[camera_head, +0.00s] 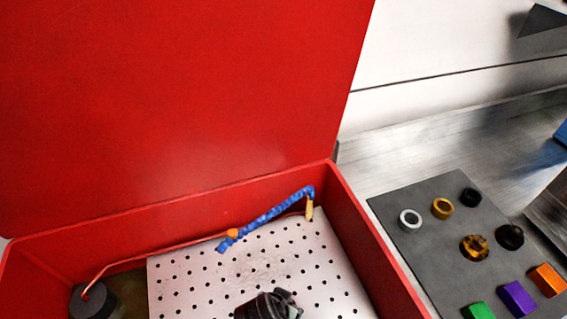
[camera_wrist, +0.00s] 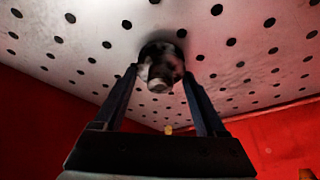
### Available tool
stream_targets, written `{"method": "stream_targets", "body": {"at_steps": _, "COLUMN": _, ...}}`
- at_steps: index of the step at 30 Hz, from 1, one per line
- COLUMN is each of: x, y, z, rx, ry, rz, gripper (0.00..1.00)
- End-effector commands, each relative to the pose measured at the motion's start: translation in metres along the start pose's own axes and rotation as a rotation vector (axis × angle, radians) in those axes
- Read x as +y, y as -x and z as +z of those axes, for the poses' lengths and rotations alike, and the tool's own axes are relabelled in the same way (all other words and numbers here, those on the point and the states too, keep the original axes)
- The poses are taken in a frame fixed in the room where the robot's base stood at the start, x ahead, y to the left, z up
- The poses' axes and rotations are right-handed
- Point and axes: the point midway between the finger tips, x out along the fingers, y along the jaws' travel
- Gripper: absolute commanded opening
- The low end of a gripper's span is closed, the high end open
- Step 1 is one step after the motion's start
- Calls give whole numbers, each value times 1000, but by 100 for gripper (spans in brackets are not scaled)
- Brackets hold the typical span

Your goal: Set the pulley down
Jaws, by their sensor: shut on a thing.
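In the wrist view my gripper (camera_wrist: 160,75) has its two dark fingers on either side of a small round, mottled grey-and-black part, which I take to be the pulley (camera_wrist: 163,68). The fingers are shut on it. The perforated white plate (camera_wrist: 90,25) lies close beyond it; I cannot tell whether the pulley touches the plate. In the head view the plate (camera_head: 200,280) lies inside the open red box (camera_head: 385,255). A dark shape (camera_head: 268,305) shows over the plate at the bottom edge, cut off; I cannot tell whether it is my gripper or the pulley.
The red lid (camera_head: 170,100) stands open behind. A blue hose with orange joints (camera_head: 265,218) crosses the plate's back edge. A round dark part (camera_head: 92,302) sits at the left. Right of the box, a grey mat (camera_head: 420,240) holds rings, round parts and coloured blocks.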

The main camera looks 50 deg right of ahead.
Motion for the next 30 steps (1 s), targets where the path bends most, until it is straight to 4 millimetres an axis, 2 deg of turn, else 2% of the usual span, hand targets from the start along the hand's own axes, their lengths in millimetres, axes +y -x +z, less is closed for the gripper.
{"method": "stream_targets", "body": {"at_steps": 12, "x": -1, "y": -7, "z": 2, "rx": 3, "ry": 0, "rz": -2, "gripper": 0}}
{"method": "stream_targets", "body": {"at_steps": 13, "x": 0, "y": -7, "z": 2, "rx": 1, "ry": 0, "rz": -2, "gripper": 77}}
{"method": "stream_targets", "body": {"at_steps": 17, "x": 0, "y": -6, "z": 2, "rx": 1, "ry": 0, "rz": -2, "gripper": 100}}
{"method": "stream_targets", "body": {"at_steps": 25, "x": 0, "y": -4, "z": 2, "rx": 1, "ry": 0, "rz": -2, "gripper": 100}}
{"method": "stream_targets", "body": {"at_steps": 30, "x": -2, "y": 13, "z": 0, "rx": 3, "ry": 1, "rz": -4, "gripper": 100}}
